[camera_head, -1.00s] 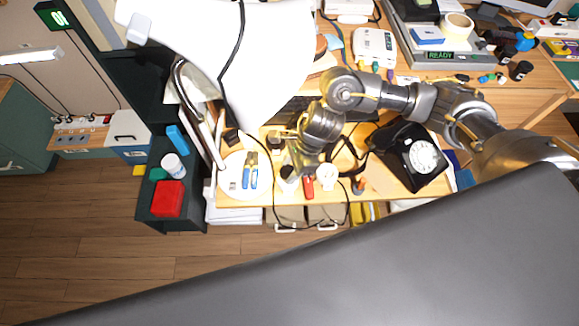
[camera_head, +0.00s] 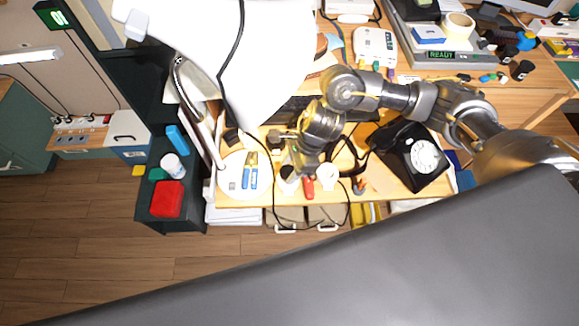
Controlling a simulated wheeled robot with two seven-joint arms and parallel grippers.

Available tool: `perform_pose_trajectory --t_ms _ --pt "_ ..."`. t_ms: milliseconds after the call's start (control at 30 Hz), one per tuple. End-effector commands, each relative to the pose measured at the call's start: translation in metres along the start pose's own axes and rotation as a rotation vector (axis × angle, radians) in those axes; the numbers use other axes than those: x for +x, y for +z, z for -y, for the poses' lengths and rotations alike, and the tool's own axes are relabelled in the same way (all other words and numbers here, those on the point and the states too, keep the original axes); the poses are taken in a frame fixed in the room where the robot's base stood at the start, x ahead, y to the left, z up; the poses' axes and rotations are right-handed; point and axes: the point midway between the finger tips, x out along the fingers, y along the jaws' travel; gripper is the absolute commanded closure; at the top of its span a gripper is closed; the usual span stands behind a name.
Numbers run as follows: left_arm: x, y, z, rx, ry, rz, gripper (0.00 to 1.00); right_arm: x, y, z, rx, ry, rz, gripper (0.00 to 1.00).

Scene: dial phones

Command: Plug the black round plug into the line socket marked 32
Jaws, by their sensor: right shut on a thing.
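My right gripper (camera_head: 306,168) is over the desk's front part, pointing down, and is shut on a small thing. Its fingers and wrist hide that thing, so I cannot make out its shape. A black cord (camera_head: 274,205) loops off the desk's front edge near the gripper. A black dial telephone (camera_head: 427,176) stands to the right of the gripper. I cannot pick out the black round plug or any socket number 32 at this size. My left gripper is not in view.
A round white lamp base (camera_head: 233,186) with blue-handled tools is left of the gripper. A red-handled tool (camera_head: 309,188) and a white cup-like thing (camera_head: 327,178) lie close by it. The large white lampshade (camera_head: 262,60) hangs over the back left of the desk.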

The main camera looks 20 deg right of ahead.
Motion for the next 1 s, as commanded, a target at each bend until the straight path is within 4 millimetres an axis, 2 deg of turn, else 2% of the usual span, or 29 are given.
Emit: perform_pose_trajectory --t_ms 567,1000 --pt "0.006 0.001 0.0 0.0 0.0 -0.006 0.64 0.002 -0.001 0.0 0.0 0.0 0.0 0.77" --pt "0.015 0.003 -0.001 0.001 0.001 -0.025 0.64 0.013 -0.006 0.0 -0.001 0.0 0.0 0.77"
